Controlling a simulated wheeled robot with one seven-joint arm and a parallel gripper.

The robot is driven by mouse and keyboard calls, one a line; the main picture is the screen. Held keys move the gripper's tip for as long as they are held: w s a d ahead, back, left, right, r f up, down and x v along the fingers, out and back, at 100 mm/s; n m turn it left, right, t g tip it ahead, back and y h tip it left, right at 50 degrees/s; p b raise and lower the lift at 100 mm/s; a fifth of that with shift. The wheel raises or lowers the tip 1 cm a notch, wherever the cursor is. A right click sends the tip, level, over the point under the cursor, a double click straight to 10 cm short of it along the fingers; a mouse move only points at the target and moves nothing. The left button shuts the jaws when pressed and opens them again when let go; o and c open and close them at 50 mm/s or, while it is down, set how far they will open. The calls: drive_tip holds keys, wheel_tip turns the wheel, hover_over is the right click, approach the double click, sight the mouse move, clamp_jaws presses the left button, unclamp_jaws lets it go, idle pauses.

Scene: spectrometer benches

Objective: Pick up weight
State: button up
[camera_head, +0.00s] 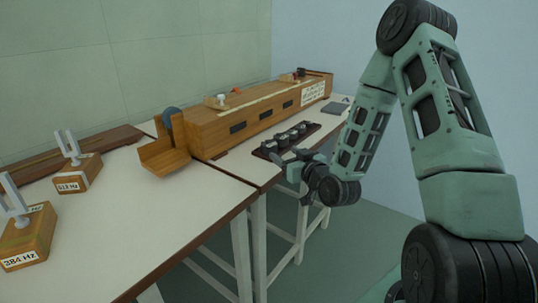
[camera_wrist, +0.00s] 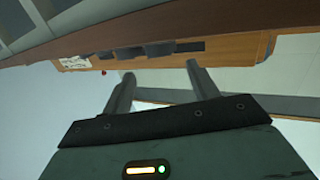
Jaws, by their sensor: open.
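Several small dark weights with lighter tops stand in a row in the head view, one of them at the near left end (camera_head: 268,147). They sit on a dark flat tray (camera_head: 314,127) on the right bench. My gripper (camera_head: 281,165) is open and empty, low beside the near-left end of the tray. In the wrist view its two fingers (camera_wrist: 160,72) are spread apart with nothing between them. Dark blocks (camera_wrist: 130,52) show beyond the fingers there; I cannot tell which are weights and which are slots in the wooden box.
A long wooden box (camera_head: 225,128) with dark slots stands behind the tray. A wooden holder (camera_head: 165,158) sits left of it. Tuning forks on wooden blocks (camera_head: 78,174) (camera_head: 28,238) stand on the left bench (camera_head: 120,225). The right bench's front edge lies close to my gripper.

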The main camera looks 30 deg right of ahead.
sight(273, 146)
drive_tip(key=w, duration=0.7)
drive_tip(key=shift+w+f, duration=0.15)
drive_tip(key=shift+w, duration=0.1)
